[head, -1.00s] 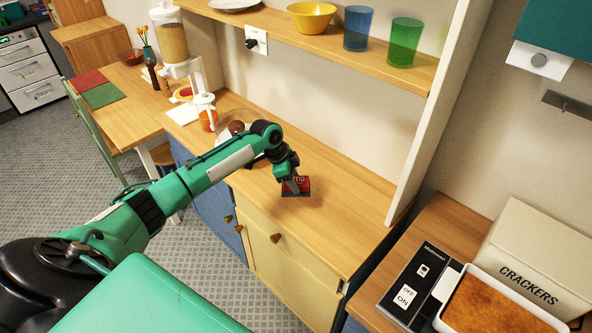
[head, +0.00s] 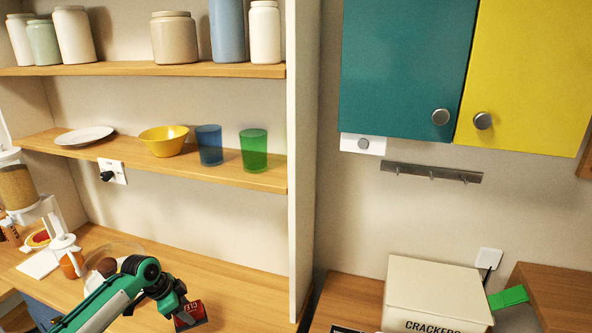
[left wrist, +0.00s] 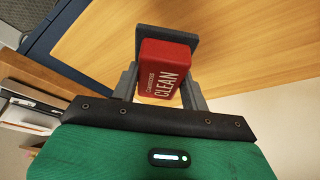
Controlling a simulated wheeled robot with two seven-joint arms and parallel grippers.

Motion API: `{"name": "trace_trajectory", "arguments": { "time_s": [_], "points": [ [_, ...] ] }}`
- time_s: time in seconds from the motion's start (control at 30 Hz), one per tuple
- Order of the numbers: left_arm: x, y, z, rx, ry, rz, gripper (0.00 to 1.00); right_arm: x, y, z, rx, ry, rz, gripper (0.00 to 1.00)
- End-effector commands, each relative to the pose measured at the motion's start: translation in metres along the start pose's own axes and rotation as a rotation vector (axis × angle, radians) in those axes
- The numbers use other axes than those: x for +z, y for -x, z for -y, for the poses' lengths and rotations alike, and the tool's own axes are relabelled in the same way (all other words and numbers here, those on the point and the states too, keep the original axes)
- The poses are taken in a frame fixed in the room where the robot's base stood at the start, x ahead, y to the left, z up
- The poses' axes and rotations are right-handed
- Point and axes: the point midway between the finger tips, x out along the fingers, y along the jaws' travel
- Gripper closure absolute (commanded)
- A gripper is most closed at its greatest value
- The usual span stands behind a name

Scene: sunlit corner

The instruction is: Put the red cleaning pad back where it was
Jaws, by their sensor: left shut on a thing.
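The red cleaning pad (head: 190,313) is at the end of my left arm, low in the head view. In the left wrist view the red pad (left wrist: 166,70) carries white lettering that reads CLEAN and has a dark grey layer on its far side. My left gripper (left wrist: 162,84) is shut on it, with a grey finger on each side. The gripper (head: 183,315) shows in the head view over the wooden counter (head: 240,298). I cannot tell whether the pad touches the counter. My right gripper is not in view.
A shelf (head: 215,171) above the counter holds a plate (head: 84,135), a yellow bowl (head: 164,140), a blue cup (head: 209,144) and a green cup (head: 253,149). A white upright panel (head: 303,150) bounds the counter's right. A cracker box (head: 437,292) stands beyond it. A hook rail (head: 431,173) hangs empty.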

Motion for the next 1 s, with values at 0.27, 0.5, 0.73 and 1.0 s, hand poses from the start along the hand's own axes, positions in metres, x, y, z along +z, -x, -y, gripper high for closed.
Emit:
{"name": "trace_trajectory", "arguments": {
  "time_s": [0.27,0.5,0.73,1.0],
  "points": [
    [-0.024,0.001,-0.065,-0.066,0.156,-0.003,0.76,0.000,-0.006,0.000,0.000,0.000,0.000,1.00],
    [-0.041,0.015,-0.122,-0.151,0.359,-0.004,0.76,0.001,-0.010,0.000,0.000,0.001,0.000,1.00],
    [-0.051,0.036,-0.173,-0.243,0.582,-0.004,0.76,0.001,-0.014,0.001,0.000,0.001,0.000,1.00],
    [-0.055,0.065,-0.218,-0.343,0.825,-0.003,0.76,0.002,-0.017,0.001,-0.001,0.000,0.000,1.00]
  ]
}}
